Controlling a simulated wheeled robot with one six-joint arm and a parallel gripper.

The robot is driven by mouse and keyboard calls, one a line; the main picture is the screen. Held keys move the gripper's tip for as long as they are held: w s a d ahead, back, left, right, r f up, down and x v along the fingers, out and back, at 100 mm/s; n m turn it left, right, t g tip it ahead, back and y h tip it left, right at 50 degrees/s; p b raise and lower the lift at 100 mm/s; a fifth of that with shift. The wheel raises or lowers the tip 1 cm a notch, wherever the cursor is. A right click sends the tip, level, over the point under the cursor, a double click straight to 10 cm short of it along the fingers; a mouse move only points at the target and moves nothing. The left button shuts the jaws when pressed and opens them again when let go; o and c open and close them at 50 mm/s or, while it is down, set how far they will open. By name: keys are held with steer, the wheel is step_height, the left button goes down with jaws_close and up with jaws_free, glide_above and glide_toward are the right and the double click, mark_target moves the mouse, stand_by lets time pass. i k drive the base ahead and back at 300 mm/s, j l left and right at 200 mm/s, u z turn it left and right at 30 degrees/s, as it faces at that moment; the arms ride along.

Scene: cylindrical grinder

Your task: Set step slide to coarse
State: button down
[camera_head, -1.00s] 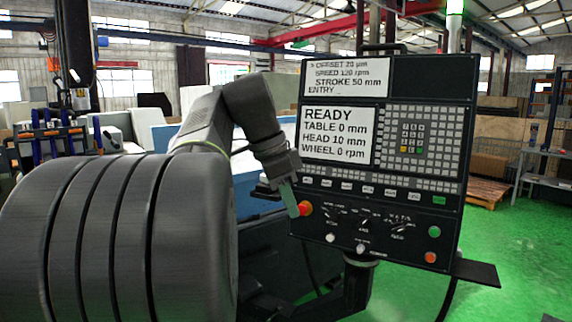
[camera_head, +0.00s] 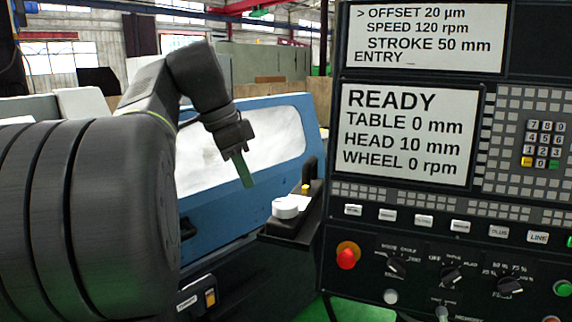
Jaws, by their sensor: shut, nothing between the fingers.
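My gripper (camera_head: 243,170) hangs in the middle of the head camera view with its greenish fingers together and empty, pointing down. It is left of the control panel (camera_head: 400,210) and appears apart from everything. Below and right of it, a dark bracket (camera_head: 285,233) beside the panel bears a white round knob (camera_head: 290,206) and a small yellow piece (camera_head: 305,189). I cannot tell which part is the step slide, and no coarse marking is readable.
The panel carries screens reading READY and OFFSET 20 µm, a red button (camera_head: 346,258), rotary switches (camera_head: 452,274), a row of keys and a keypad (camera_head: 543,145). A blue machine cover with a pale window (camera_head: 195,160) stands behind my gripper.

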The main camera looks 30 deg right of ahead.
mark_target(305, 188)
steer(key=i, duration=1.15)
steer(key=z, duration=1.3)
